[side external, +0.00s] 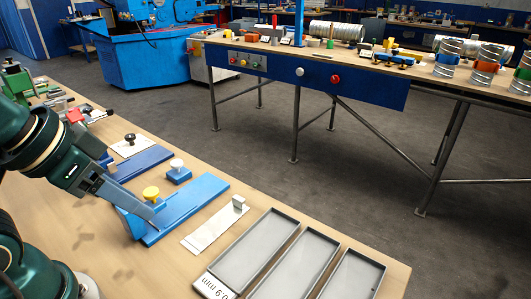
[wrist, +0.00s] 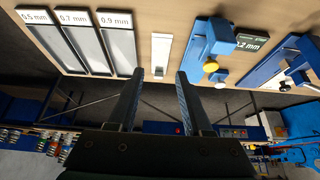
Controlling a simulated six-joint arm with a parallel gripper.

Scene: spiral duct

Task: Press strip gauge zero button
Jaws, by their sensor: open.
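The strip gauge is a blue device (wrist: 209,42) with a small display reading about 0.2 mm (wrist: 250,43), upper right of centre in the wrist view. A yellow knob (wrist: 210,67) and a white knob (wrist: 219,77) show at its near end. In the side view the yellow knob (side external: 151,193) stands by the blue plate (side external: 190,208), and the white knob (side external: 176,164) sits on a small blue block. I cannot tell which knob is the zero button. My gripper (wrist: 160,72) is open and empty, its fingers left of the knobs; in the side view it overlaps the plate.
A pale metal strip (wrist: 161,56) lies left of the gauge. Three shallow trays, marked 0.5, 0.7 and 0.9 mm (wrist: 117,50), lie further left. Another blue fixture with a black knob (wrist: 284,86) is at the right. A second bench (side external: 310,65) stands across the floor.

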